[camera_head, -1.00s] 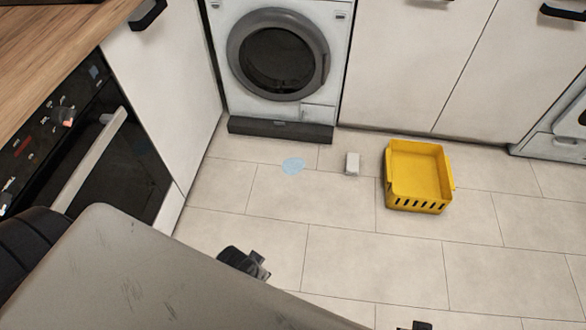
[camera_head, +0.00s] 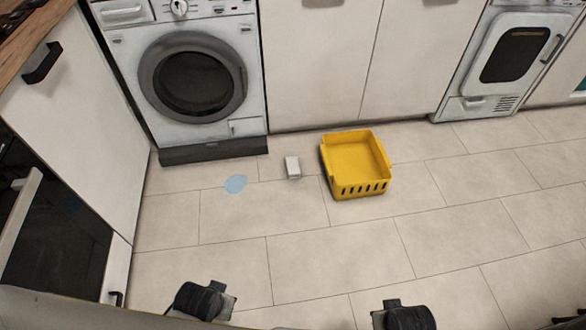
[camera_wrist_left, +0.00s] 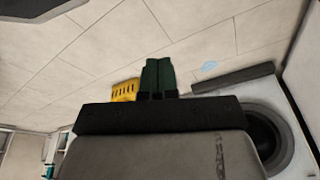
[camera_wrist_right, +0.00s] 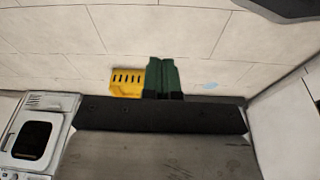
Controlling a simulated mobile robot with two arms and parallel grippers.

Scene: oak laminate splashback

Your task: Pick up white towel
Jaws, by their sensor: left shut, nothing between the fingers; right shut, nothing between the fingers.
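A small white block-like item (camera_head: 292,167), perhaps the folded white towel, lies on the tiled floor between a flat pale blue patch (camera_head: 236,184) and a yellow basket (camera_head: 358,190). I cannot tell its material. My left gripper shows green fingers (camera_wrist_left: 158,62) side by side, shut and empty, in the left wrist view. My right gripper's green fingers (camera_wrist_right: 162,62) are also shut and empty in the right wrist view. In the head view dark parts of both my arms show at the bottom edge, well apart from the white item. The wrist views do not clearly show the white item.
A washing machine (camera_head: 195,80) stands behind the white item, with a dark plinth (camera_head: 212,150) below it. White cupboards (camera_head: 320,60) stand behind the basket, and a second machine (camera_head: 505,60) is at the back right. An oven (camera_head: 50,240) is at the left. The floor in front is clear.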

